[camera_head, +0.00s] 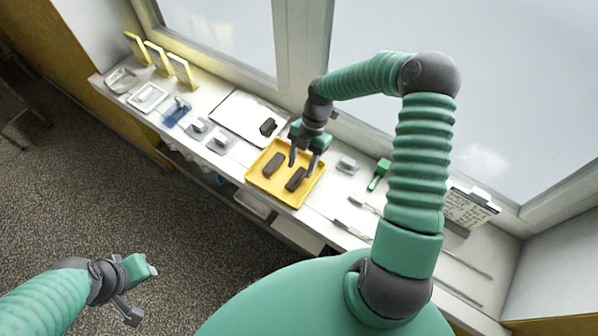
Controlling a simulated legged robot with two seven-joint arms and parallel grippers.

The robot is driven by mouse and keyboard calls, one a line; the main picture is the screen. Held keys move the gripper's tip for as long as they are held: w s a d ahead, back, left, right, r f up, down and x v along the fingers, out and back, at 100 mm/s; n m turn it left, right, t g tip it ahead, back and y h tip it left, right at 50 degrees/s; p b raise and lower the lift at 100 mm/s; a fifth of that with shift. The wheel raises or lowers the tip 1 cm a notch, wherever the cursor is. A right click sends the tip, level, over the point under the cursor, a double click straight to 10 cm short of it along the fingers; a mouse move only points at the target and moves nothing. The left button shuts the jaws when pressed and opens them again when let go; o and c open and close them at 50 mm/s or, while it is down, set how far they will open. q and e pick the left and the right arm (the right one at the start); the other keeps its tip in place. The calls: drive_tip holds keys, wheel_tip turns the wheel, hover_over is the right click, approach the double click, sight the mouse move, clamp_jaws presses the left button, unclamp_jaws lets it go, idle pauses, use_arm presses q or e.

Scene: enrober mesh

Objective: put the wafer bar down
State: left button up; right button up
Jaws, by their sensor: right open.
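Two dark brown wafer bars lie in the yellow tray (268,192): one at the left (273,164) and one at the right (296,180). A third dark bar (268,127) sits on a white board (237,112) behind the tray. My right gripper (302,169) is over the tray with its fingers pointing down, open, close to the right bar. I cannot tell whether a finger touches that bar. My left gripper (142,292) is open and empty, low at the left over the floor, away from the counter.
Several small metal trays (148,96) and yellow-framed cards (160,58) stand along the counter's left. A green tool (378,174), a small clear dish (347,164) and metal utensils (352,231) lie right of the tray. The window (225,35) borders the back.

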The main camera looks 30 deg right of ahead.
drive_tip(key=v, duration=0.8)
drive_tip(key=m+h, duration=0.3)
drive_tip(key=m, duration=0.6)
hover_over(295, 187)
drive_tip(key=s+a+r+m+t, duration=0.1)
drive_tip(key=s+a+m+t, duration=0.1)
drive_tip(key=m, duration=0.4)
drive_tip(key=s+a+r+m+t+h, duration=0.1)
drive_tip(key=s+a+r+m+t, duration=0.1)
drive_tip(key=s+m, duration=0.2)
drive_tip(key=m, duration=0.3)
drive_tip(key=shift+s+a+m+b, duration=0.3)
drive_tip(key=shift+s+a+b, duration=0.05)
drive_tip(key=shift+b, duration=0.05)
drive_tip(key=shift+d, duration=0.25)
